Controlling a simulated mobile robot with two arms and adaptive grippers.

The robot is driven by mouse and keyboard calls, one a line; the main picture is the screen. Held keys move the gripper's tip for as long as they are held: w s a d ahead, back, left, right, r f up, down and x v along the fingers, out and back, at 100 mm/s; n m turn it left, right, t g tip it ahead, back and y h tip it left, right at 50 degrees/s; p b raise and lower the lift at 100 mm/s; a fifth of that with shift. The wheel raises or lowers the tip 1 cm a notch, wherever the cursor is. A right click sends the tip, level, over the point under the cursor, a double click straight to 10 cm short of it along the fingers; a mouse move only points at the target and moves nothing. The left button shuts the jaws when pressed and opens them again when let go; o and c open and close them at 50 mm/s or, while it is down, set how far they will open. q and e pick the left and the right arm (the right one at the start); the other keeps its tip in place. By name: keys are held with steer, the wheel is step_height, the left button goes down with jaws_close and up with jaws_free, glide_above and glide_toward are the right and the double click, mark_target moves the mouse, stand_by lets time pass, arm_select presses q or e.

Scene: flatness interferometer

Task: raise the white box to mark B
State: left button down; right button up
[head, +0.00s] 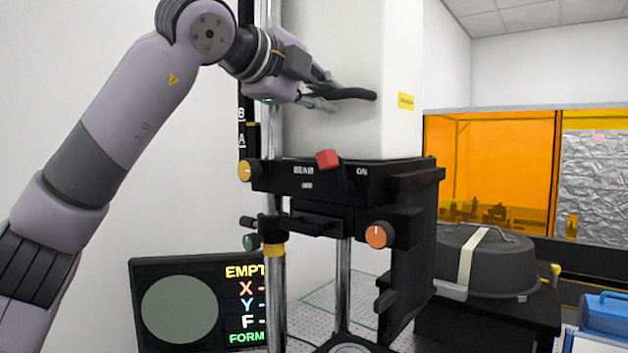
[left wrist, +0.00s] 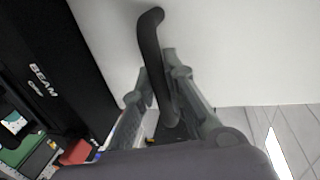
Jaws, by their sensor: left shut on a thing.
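The white box (head: 350,50) stands upright above a black instrument body (head: 350,185) in the head view. A black curved handle (head: 358,94) sticks out from its front face. My left gripper (head: 326,97) is shut on this handle. The left wrist view shows the handle (left wrist: 150,50) between the two fingers (left wrist: 155,95), with the white box (left wrist: 220,50) behind. A dark vertical scale left of the box bears mark B (head: 241,113) above mark A (head: 241,139). My right gripper is not in view.
The black body carries a red switch (head: 328,159), a yellow knob (head: 244,171) and an orange knob (head: 377,235). A screen (head: 200,305) reading "EMPT" stands below left. A dark strapped case (head: 500,262) sits at right. The box's top is cut off by the frame.

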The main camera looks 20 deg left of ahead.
arm_select(q)
steer(key=shift+r, duration=0.5)
steer(key=c, duration=1.6)
jaws_free()
steer(key=shift+f, duration=0.15)
